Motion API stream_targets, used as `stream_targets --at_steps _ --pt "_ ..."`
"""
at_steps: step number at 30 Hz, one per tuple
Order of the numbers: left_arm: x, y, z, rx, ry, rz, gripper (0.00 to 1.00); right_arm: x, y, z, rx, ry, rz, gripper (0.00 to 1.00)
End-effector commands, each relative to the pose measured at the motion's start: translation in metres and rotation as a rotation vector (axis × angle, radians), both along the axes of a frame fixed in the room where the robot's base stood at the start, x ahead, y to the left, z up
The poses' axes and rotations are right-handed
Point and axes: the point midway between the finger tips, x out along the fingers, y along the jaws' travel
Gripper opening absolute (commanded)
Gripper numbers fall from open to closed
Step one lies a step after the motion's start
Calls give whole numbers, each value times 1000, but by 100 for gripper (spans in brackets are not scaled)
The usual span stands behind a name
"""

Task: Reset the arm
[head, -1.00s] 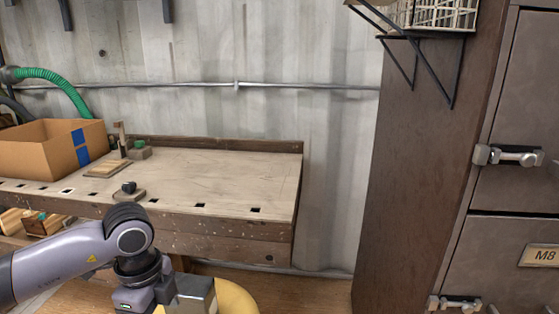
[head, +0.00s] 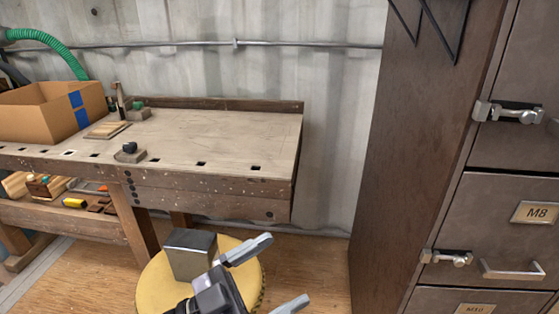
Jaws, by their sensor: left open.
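My left gripper (head: 270,275) shows at the bottom centre of the head view. Its two grey fingers are spread apart with nothing between them. It is in front of a round yellow stool seat (head: 157,286) with a metal box (head: 190,255) on it. The gripper covers part of the seat. I cannot tell whether it touches the seat. My right gripper is not in view.
A wooden workbench (head: 220,135) stands at the left, with a cardboard box (head: 35,115) on it. A tall brown cabinet (head: 415,130) with metal drawers (head: 510,165) stands at the right. Bare wooden floor (head: 310,260) lies between them.

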Motion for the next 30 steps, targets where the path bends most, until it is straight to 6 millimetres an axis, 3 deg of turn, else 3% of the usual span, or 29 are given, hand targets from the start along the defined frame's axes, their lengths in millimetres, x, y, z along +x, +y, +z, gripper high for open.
stream_targets --at_steps 5,10,14,21,23,30 --pt "25 52 -47 -53 213 370 99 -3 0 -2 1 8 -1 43" --pt "19 107 -123 39 475 657 99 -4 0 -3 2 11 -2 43" --pt "-10 141 -183 163 683 792 99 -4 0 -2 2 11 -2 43" --pt "-95 180 -270 406 1030 867 99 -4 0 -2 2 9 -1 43" --pt "-90 180 -247 406 1013 868 99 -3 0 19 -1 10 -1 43" --pt "-92 184 -203 413 1001 879 99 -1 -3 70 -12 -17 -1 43"
